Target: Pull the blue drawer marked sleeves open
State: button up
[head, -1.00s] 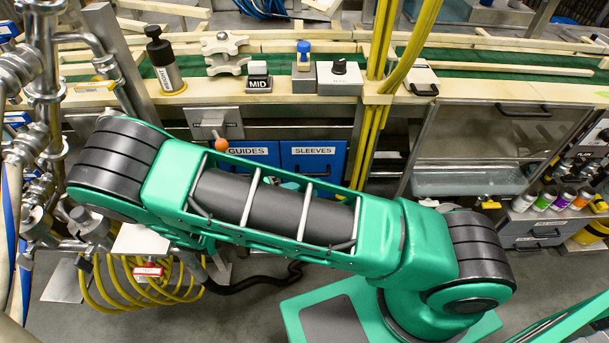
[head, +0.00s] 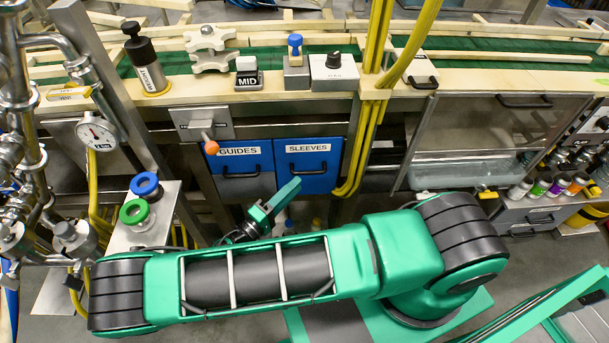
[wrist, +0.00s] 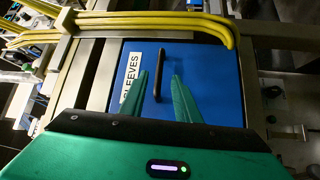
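The blue drawer marked SLEEVES (head: 308,166) is under the counter, right of the blue GUIDES drawer (head: 245,169). It looks shut, its front level with its neighbour. Its black bar handle (head: 307,174) runs below the label. In the wrist view the drawer front (wrist: 215,80) fills the middle, with the handle (wrist: 160,75) and label (wrist: 131,80) turned sideways. My gripper (wrist: 160,85) is open, its two green fingers pointing at the drawer near the handle's end. I cannot tell whether they touch it.
Thick yellow hoses (head: 365,145) hang just right of the drawer. An orange-knobbed lever (head: 210,145) juts out above the GUIDES drawer. A stand with blue and green rings (head: 140,215) is at left. The counter edge (head: 270,97) overhangs the drawers.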

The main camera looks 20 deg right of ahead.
aim_at(305, 176)
jog(key=x, duration=0.5)
jog(key=shift+w+d+r, duration=0.1)
jog(key=shift+d, duration=0.25)
grip_shut()
